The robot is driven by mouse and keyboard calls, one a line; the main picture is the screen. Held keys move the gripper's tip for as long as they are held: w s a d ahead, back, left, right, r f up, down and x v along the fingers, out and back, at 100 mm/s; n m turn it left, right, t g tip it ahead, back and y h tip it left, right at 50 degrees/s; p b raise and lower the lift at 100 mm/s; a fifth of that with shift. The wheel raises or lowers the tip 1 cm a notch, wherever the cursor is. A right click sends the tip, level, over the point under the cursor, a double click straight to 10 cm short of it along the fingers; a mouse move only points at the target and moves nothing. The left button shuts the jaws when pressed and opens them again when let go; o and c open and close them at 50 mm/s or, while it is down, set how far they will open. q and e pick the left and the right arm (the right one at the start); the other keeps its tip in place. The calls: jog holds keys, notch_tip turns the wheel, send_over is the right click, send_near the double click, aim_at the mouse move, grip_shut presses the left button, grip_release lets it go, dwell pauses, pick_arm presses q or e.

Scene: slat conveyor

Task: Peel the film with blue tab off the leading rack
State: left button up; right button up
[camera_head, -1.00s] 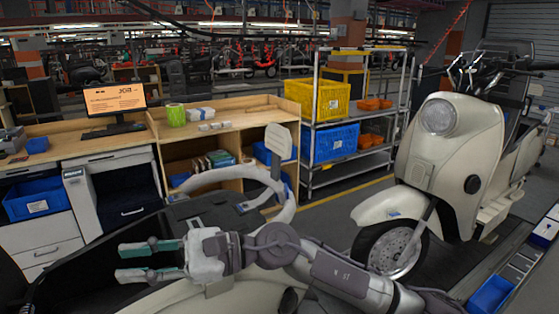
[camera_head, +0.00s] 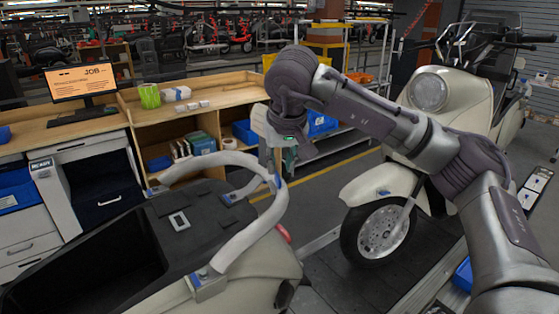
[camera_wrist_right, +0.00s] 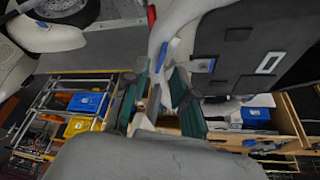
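A pale tubular rack (camera_head: 245,232) is on the rear of the near cream scooter, beside a dark seat. Small blue tabs sit on it; one is at its right bend (camera_head: 278,181) and shows in the wrist view (camera_wrist_right: 163,55). My right gripper (camera_head: 289,140) is just above the bend, pointing down. In the wrist view its green fingers (camera_wrist_right: 160,88) are apart, with pale strips between them; contact is unclear. My left gripper is out of view.
A shelf cart with a blue bin (camera_head: 322,126) is at the back. A second cream scooter (camera_head: 440,130) stands at right.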

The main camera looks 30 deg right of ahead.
aim_at(278, 177)
jog(key=b+x, duration=0.2)
jog(key=x, duration=0.2)
jog(key=shift+s+a, duration=0.1)
jog(key=shift+b+x, duration=0.4)
jog(key=shift+x, duration=0.7)
jog(key=shift+s+f, duration=0.1)
jog(key=shift+f, duration=0.65)
jog(key=shift+o, duration=0.8)
jog(key=shift+b, duration=0.3)
jog(key=shift+w+f, duration=0.1)
jog(key=shift+w, duration=0.15)
jog(key=c, duration=0.3)
